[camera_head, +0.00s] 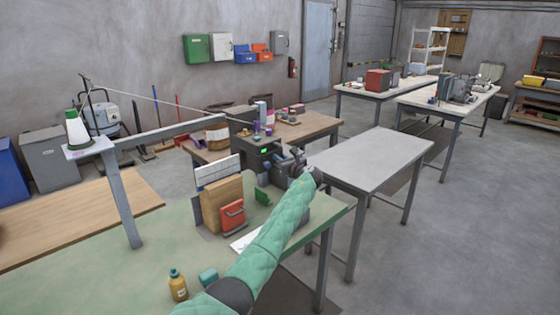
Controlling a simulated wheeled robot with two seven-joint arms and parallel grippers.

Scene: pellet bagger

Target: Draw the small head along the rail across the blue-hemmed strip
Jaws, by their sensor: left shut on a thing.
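A small dark head (262,148) with a green-lit panel stands past the far edge of the green table. My left gripper (283,165) is at its right side, shut, with its fingertips partly hidden against the dark parts there; the exact grip point is too small to see. A white strip with a blue edge (217,171) stands upright atop a brown bag (221,203), left of the head and apart from it. A grey rail (170,132) runs behind the bag towards the head. My right gripper is not in view.
A thread cone (76,130) sits on a plate on a post at left, its thread running right towards the head. The grey table (375,158) at right is bare.

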